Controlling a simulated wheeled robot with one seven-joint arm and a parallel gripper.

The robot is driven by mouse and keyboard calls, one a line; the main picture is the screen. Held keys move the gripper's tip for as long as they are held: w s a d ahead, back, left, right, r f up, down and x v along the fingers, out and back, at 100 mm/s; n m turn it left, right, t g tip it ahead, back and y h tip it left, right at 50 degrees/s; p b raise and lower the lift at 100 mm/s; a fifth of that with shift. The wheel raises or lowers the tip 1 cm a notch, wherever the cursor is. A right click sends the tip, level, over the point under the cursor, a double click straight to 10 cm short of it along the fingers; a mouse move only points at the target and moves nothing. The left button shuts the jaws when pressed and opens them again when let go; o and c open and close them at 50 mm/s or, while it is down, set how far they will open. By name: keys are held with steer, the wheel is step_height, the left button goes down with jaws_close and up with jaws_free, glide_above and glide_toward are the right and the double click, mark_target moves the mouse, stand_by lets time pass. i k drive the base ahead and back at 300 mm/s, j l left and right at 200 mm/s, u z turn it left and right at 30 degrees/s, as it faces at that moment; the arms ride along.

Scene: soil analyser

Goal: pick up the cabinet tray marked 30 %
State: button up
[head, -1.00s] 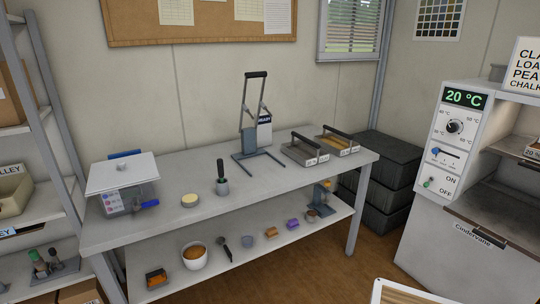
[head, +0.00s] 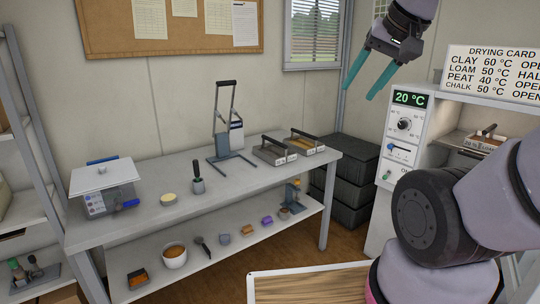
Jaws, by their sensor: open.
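A tray with a dark handle (head: 489,141) stands on the shelf inside the white cabinet (head: 401,135) at the right; a small label at its front ends in a per cent sign, but I cannot read its figure surely. Two more handled trays stand on the bench, a left one (head: 270,157) and a right one (head: 307,149); their labels are too small to read. My arm hides the lower part of the cabinet.
A drying card (head: 497,75) stands on the cabinet. The bench's front strip is mostly free.

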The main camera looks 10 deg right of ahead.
mark_target(275, 153)
steer(key=i+l, duration=0.2)
steer(key=i, duration=0.4)
steer(key=i+l+z, duration=0.1)
steer(key=i+l, duration=0.15)
steer(key=i, duration=0.4)
steer(key=i+l, duration=0.15)
steer(key=i, duration=0.45)
